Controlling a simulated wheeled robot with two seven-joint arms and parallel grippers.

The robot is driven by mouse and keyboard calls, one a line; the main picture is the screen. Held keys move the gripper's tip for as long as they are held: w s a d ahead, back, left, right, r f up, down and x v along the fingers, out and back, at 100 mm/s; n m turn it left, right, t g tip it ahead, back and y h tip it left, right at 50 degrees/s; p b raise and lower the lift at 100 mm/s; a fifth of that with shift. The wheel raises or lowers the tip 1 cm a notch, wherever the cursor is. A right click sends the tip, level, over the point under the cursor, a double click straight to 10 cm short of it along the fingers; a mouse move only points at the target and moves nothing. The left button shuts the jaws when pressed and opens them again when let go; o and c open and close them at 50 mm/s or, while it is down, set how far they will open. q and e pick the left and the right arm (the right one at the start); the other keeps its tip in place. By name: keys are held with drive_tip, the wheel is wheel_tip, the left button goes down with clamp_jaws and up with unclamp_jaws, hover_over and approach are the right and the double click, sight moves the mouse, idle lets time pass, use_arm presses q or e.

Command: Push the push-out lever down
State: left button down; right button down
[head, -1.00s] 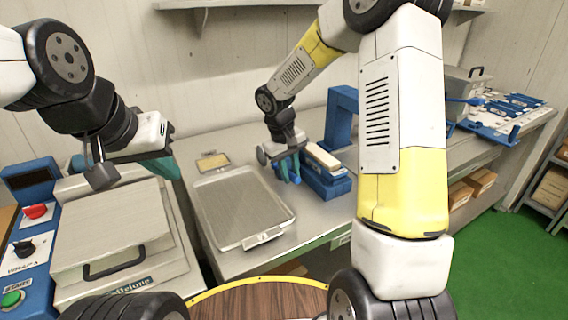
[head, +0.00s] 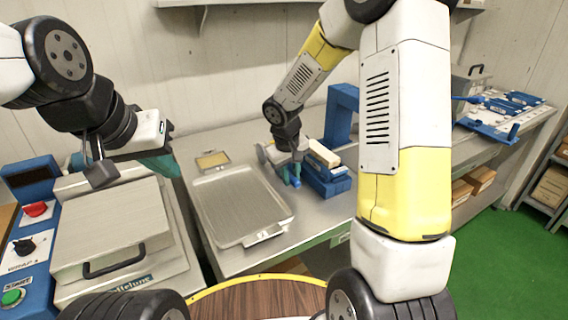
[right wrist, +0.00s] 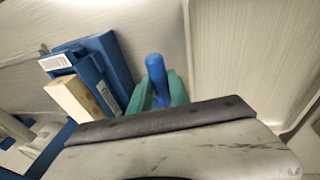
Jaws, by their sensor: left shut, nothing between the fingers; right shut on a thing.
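The push-out lever's blue handle (right wrist: 157,82) stands between the two green fingers of my right gripper (right wrist: 160,88) in the right wrist view. In the head view my right gripper (head: 292,174) is shut on it, low at the front left of the blue device (head: 328,186). The lever's blue tip (head: 295,182) shows just below the fingers; the rest of the lever is hidden.
A metal tray (head: 215,236) lies on the table just left of the device. The grey lidded machine (head: 110,225) and its blue control panel (head: 30,240) stand at the left. My right arm hides part of the table.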

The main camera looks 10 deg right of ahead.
drive_tip(key=c, duration=1.2)
unclamp_jaws()
drive_tip(key=shift+c, duration=0.2)
drive_tip(key=v, duration=0.7)
drive_tip(key=shift+r, duration=0.35)
drive_tip(key=shift+s+a, duration=0.1)
